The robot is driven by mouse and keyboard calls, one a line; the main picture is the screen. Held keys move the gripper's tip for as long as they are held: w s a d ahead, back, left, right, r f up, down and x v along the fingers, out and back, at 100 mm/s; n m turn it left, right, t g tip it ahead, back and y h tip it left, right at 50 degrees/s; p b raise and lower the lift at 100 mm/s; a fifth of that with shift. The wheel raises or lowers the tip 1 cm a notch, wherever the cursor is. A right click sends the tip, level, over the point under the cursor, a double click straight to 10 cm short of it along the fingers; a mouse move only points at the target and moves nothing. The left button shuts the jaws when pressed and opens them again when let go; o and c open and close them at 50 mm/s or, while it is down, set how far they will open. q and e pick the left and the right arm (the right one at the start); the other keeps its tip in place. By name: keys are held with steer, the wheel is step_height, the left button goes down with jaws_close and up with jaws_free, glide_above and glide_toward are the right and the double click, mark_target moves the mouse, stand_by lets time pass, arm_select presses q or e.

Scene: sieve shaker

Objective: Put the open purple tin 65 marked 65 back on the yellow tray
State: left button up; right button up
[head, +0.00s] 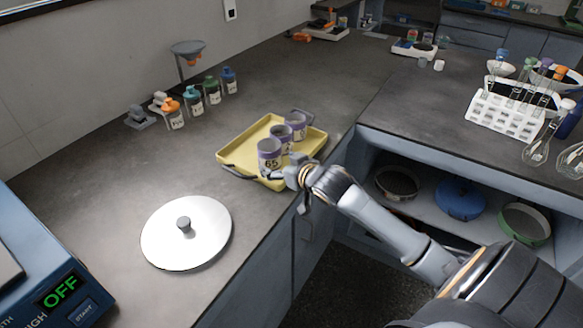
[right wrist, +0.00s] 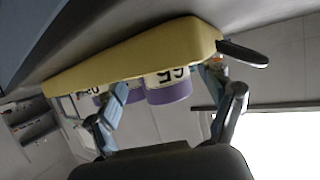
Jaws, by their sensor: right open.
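The purple tin 65 (head: 269,153), with a pale label band, stands upright on the near part of the yellow tray (head: 238,152). In the right wrist view this tin (right wrist: 168,86) shows turned over, between the fingers. My right gripper (head: 286,174) is at the tray's near right edge beside the tin. In the right wrist view its fingers (right wrist: 168,100) are open, with space on both sides of the tin. Whether a finger touches the tin cannot be told. My left gripper is out of view.
Two more purple tins (head: 281,136) (head: 297,124) stand behind it on the tray. A round silver lid (head: 205,238) lies on the counter at front left. A blue machine (head: 45,270) reads OFF. Several small bottles (head: 213,92) stand at the back wall. Bare counter lies left of the tray.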

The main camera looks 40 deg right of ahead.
steer(key=v, duration=0.9)
